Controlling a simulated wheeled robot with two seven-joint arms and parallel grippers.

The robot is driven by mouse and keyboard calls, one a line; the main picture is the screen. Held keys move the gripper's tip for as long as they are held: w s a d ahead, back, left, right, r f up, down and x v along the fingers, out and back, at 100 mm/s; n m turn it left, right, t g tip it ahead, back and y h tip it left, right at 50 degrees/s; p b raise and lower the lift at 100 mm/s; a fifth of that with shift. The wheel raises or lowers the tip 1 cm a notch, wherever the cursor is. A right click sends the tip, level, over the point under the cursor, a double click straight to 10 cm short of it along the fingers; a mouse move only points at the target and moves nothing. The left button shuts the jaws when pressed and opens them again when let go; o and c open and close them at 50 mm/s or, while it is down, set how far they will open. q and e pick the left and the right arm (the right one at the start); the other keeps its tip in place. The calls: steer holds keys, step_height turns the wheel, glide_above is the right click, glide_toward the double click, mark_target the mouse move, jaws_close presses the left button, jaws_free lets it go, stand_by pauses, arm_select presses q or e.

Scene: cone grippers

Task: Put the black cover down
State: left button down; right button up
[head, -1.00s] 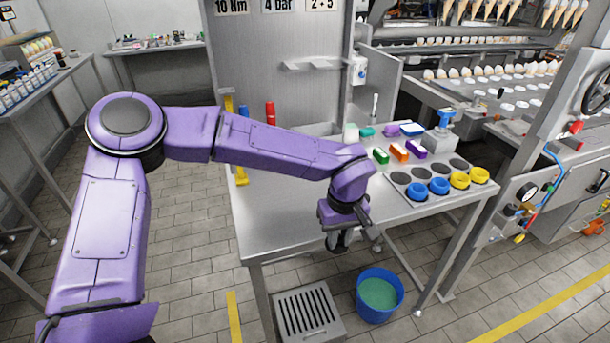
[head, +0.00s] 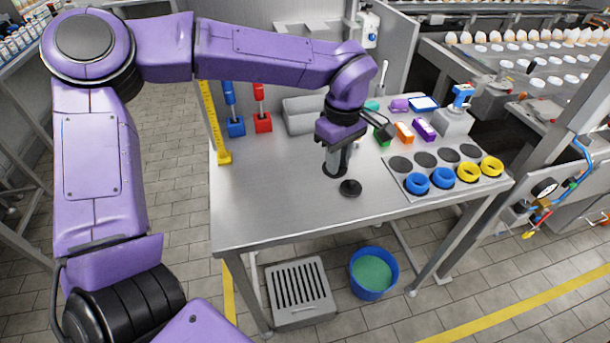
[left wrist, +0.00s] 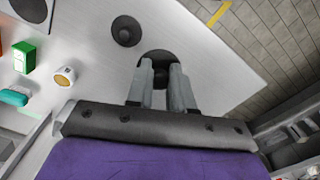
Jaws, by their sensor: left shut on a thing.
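My left gripper (head: 338,158) points down over the middle of the metal table. It is shut on the knob of a round black cover (left wrist: 154,56), which shows between and beyond the fingers in the left wrist view. In the head view this cover (head: 333,173) is a dark patch under the fingertips, partly hidden. I cannot tell whether it touches the table. A second black cover with a knob (head: 350,188) lies flat on the table just to the right and nearer; it also shows in the left wrist view (left wrist: 126,31). My right gripper is not in view.
A grey tray (head: 436,172) with dark round spots, blue rings and yellow rings is on the right. Green, orange and purple blocks (head: 404,133) stand behind it. A yellow ruler (head: 213,125) is at the left. The table's front left (head: 265,215) is bare.

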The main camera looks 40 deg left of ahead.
arm_select(q)
steer(key=s+a+f, duration=0.1)
steer(key=a+f, duration=0.1)
steer(key=f, duration=0.1)
steer(key=s+a+f, duration=0.1)
steer(key=a+f, duration=0.1)
steer(key=f, duration=0.1)
steer(key=s+a+f+p, duration=0.1)
steer(key=f, duration=0.3)
steer(key=shift+s+a, duration=0.2)
steer(key=shift+a, duration=0.2)
steer(key=shift+w+d+f, duration=0.1)
steer(key=shift+w, duration=0.1)
steer(key=c, duration=1)
jaws_free()
step_height(320, 180, up, 12)
